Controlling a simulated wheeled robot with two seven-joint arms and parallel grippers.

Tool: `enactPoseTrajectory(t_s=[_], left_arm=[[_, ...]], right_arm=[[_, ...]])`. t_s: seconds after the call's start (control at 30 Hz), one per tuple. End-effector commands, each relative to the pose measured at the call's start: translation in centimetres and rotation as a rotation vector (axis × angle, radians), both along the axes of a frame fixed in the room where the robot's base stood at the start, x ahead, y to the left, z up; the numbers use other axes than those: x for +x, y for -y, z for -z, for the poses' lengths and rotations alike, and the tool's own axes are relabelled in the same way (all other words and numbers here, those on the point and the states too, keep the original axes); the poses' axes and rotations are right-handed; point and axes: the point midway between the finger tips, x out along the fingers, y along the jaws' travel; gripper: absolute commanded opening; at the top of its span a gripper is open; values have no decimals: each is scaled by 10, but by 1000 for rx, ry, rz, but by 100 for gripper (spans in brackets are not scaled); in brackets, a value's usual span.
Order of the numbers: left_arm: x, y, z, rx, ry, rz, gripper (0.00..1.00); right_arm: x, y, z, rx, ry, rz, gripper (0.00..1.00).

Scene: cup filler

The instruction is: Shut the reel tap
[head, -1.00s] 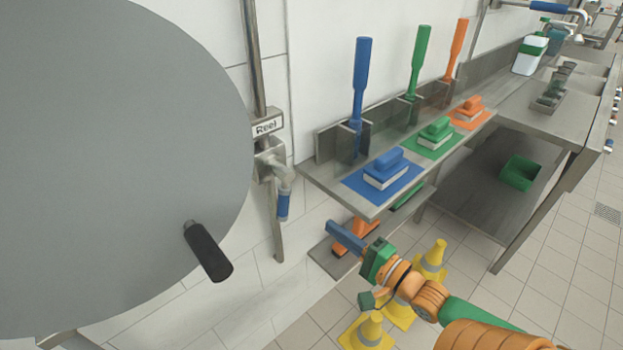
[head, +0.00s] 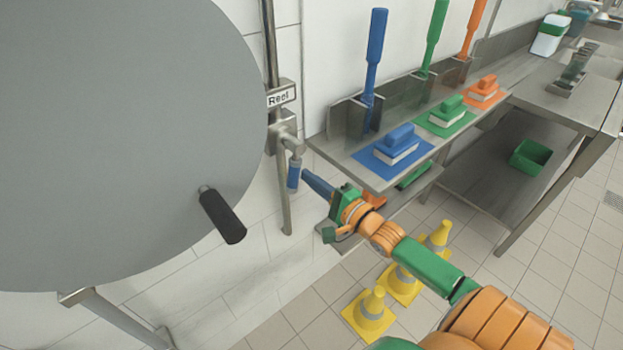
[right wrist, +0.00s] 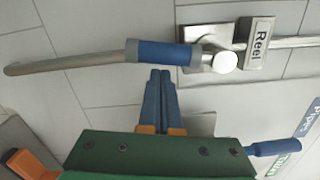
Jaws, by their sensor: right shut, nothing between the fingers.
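The reel tap (head: 287,140) is a metal valve on a wall pipe below a "Reel" label (head: 281,97). Its blue lever handle (head: 294,175) hangs down alongside the pipe. My right gripper (head: 305,174) is shut and empty, its blue fingers pointing at the handle from the right. In the right wrist view, the closed fingertips (right wrist: 160,73) are at the lower edge of the blue handle (right wrist: 165,53); I cannot tell whether they touch. The valve body (right wrist: 225,60) shows right of the handle there. My left gripper is not in view.
A large grey disc (head: 120,140) with a black knob (head: 222,215) fills the left. A steel shelf (head: 375,183) with coloured brushes stands right of the tap. Yellow cones (head: 370,312) stand on the floor beneath my right arm.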

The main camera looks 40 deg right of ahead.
Motion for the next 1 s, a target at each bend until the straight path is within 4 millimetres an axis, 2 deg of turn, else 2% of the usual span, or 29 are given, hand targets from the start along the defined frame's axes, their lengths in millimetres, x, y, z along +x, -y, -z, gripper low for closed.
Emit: enactPoseTrajectory(t_s=[0.77, 1.0], left_arm=[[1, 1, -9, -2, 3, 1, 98], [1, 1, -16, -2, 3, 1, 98]], right_arm=[[-1, -10, 1, 125, -10, 1, 0], [-2, -18, 0, 218, -18, 1, 0]])
